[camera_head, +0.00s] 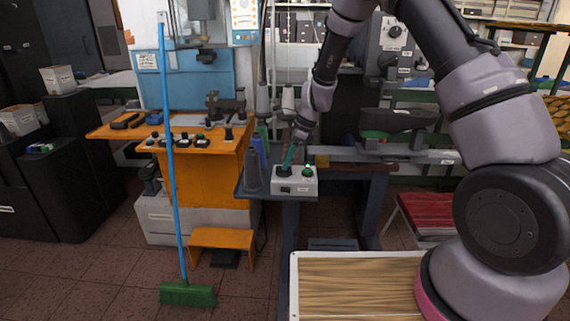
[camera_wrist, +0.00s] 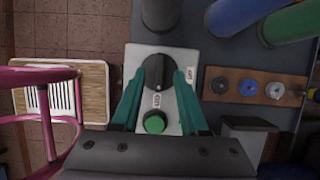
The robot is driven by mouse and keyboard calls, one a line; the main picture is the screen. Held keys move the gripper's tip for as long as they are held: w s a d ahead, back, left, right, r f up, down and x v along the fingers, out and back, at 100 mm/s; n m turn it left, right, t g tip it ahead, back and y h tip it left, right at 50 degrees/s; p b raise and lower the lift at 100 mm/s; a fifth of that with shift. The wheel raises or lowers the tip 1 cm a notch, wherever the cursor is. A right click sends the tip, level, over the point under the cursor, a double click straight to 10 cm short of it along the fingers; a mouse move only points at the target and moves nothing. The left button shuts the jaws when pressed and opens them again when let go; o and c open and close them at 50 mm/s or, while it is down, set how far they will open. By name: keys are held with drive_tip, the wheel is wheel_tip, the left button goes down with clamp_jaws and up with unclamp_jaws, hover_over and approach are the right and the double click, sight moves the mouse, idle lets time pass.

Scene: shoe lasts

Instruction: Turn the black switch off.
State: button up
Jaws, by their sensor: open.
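The black switch (camera_wrist: 156,74) is a round rotary knob on a white control box (camera_head: 308,181), and in the head view it shows as a dark spot (camera_head: 284,171) at the box's left. A green button (camera_wrist: 155,122) sits beside the knob on the same box and looks lit in the head view (camera_head: 308,168). My gripper (camera_wrist: 158,72) has teal fingers, one on each side of the knob, with the jaws apart. Whether the fingertips touch the knob I cannot tell. In the head view my gripper (camera_head: 289,158) reaches down to the box from above.
Dark, blue and green spools or bottles stand close by the box; a grey one (camera_head: 253,170) is at its left. A wooden strip with several round pieces (camera_wrist: 249,87) lies to the right in the wrist view. A blue-handled broom (camera_head: 172,160) stands at left.

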drive_tip(key=shift+x, duration=0.8)
clamp_jaws()
